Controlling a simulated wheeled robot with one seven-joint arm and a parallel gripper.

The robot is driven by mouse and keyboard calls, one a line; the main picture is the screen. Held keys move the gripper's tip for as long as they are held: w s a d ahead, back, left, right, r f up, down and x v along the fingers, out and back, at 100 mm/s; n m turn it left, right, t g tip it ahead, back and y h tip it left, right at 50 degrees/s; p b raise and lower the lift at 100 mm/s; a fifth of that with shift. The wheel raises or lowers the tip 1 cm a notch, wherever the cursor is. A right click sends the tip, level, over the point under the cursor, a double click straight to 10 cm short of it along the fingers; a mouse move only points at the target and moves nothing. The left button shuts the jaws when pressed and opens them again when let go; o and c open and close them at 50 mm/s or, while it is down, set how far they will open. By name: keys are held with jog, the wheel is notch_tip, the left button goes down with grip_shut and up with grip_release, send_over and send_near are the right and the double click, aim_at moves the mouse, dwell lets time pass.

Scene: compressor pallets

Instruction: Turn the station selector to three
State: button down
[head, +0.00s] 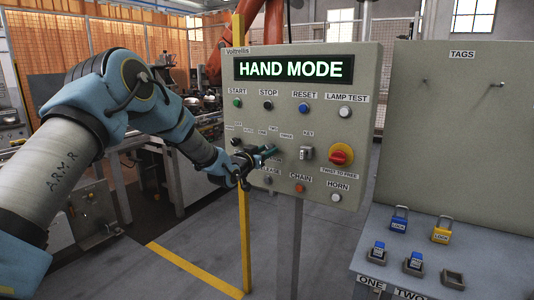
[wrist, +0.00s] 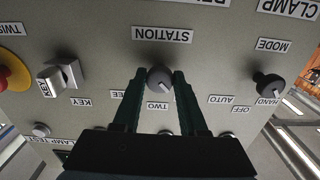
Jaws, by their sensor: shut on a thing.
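The station selector (wrist: 160,79) is a round grey knob with a white pointer mark, under the upside-down STATION label in the wrist view. My gripper (wrist: 158,82) has its two dark green fingers on either side of the knob and is shut on it. The pointer mark slants to the lower right, to the right of the TWO label (wrist: 157,105). The THREE label (wrist: 118,93) is partly covered by the left finger. The ONE label cannot be seen there. In the head view my gripper (head: 266,152) covers the knob on the control panel (head: 235,90).
The mode knob (wrist: 269,87) and the key switch (wrist: 60,78) flank the selector. A red emergency stop (head: 341,155) is at the panel's right. The display reads HAND MODE. A shelf with padlocks (head: 399,219) stands at right.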

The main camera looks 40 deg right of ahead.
jog(key=m+b, duration=1.7)
jog(key=b, duration=0.8)
jog(key=shift+b, duration=0.4)
jog(key=shift+m, duration=0.3)
jog(key=shift+c, duration=2.3)
grip_release()
jog(key=shift+r, duration=0.1)
jog(key=shift+a, duration=0.15)
